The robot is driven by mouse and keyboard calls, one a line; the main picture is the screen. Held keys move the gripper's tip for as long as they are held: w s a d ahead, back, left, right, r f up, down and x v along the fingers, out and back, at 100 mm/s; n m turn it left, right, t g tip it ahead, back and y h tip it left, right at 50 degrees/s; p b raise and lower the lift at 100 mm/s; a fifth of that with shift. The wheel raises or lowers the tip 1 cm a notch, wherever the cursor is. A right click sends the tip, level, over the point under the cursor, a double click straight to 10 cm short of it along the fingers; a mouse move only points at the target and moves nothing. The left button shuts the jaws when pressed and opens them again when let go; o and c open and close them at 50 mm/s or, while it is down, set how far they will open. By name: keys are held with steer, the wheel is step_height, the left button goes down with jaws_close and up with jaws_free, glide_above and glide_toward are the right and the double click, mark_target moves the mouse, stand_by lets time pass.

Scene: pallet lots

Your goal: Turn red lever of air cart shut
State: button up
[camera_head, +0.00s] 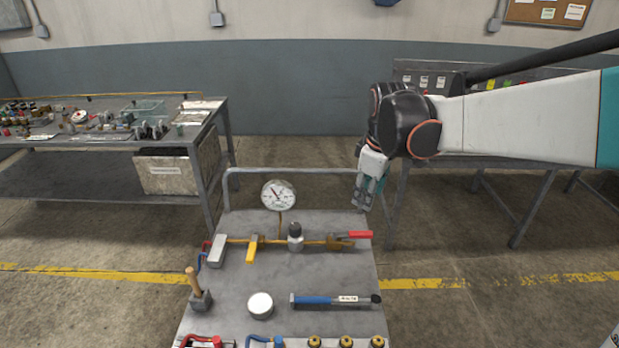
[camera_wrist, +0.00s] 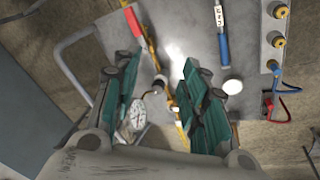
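The air cart (camera_head: 330,275) stands in front of me, with a brass pipe line across its top. The red lever (camera_head: 359,235) sits on the brass valve at the right end of this line and points right, roughly along the pipe. In the wrist view the red lever (camera_wrist: 133,21) is at the top, beyond the fingers. My gripper (camera_head: 364,205) hangs above the cart's back right corner, behind the lever and apart from it. In the wrist view my gripper (camera_wrist: 157,82) has its fingers spread with nothing between them.
A pressure gauge (camera_head: 278,195), yellow lever (camera_head: 252,250) and grey fitting (camera_head: 295,238) stand along the pipe. A mallet (camera_head: 199,296), white round tin (camera_head: 260,305) and blue-handled tool (camera_head: 325,299) lie in front. The cart's rail (camera_head: 290,171) runs behind. A cluttered bench (camera_head: 210,118) is left.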

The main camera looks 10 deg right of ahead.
steer(key=w+d+f+n+g+p, duration=0.1)
steer(key=w+d+f+n+g, duration=0.15)
steer(key=w+f, duration=0.4)
steer(key=n, duration=0.4)
glide_above(362, 233)
step_height(362, 233, down, 6)
steer(key=shift+g, duration=0.25)
step_height(362, 233, down, 14)
steer(key=shift+w+r+b, duration=0.1)
steer(key=shift+r+b, duration=0.05)
steer(key=shift+b, duration=1.05)
steer(key=shift+c, duration=0.6)
jaws_close()
